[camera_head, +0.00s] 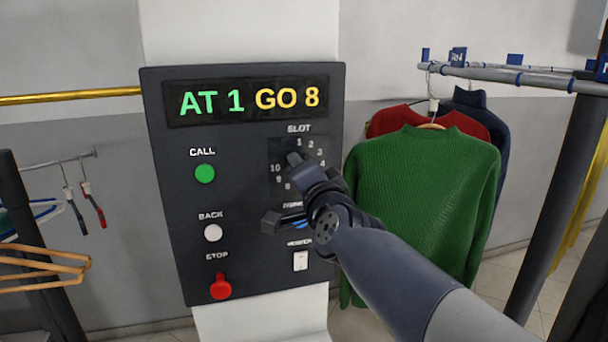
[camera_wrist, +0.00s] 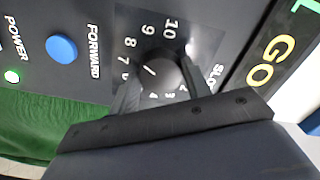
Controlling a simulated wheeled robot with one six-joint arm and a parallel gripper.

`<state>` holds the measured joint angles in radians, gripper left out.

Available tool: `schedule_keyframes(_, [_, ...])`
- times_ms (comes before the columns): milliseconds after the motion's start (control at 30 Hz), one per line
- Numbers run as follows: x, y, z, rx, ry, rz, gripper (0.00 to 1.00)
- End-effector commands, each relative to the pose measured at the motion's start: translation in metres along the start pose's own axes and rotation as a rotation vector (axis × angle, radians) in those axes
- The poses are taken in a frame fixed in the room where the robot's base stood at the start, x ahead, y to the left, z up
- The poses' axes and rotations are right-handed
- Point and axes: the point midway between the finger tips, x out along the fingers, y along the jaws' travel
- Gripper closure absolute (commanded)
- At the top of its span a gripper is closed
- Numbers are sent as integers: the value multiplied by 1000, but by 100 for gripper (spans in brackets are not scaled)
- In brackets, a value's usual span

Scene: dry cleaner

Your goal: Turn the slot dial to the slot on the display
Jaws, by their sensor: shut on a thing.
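The control panel (camera_head: 250,250) has a lit display (camera_head: 247,101) reading "AT 1" in green and "GO 8" in yellow. The dark slot dial (camera_wrist: 161,76), ringed by white numbers, is at the panel's upper right and mostly hidden by my gripper in the head view. My gripper (camera_head: 301,169) is shut on the dial, with one finger on each side of it in the wrist view. The dial's white pointer line shows in the wrist view and slants toward the 7 and 8 side; the exact number is hard to tell.
A green call button (camera_head: 205,173), a white back button (camera_head: 213,233) and a red stop button (camera_head: 221,287) line the panel's left. The blue forward button (camera_wrist: 61,47) sits below the dial. A green sweater (camera_head: 425,200) hangs close on the right.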

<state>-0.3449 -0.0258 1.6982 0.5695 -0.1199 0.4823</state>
Motion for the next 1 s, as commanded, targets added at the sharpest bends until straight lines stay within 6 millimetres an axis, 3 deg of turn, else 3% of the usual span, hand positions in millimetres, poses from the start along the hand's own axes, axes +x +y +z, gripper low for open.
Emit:
schedule_keyframes(67, [0,-1,0,-1,1,-1,77])
schedule_keyframes(100, [0,-1,0,-1,1,-1,53])
schedule_keyframes(333, [0,0,0,-1,1,-1,34])
schedule_keyframes(667, [-3,-1,0,-1,1,-1,33])
schedule_keyframes(1000, [-51,-4,-2,-1,1,-3,33])
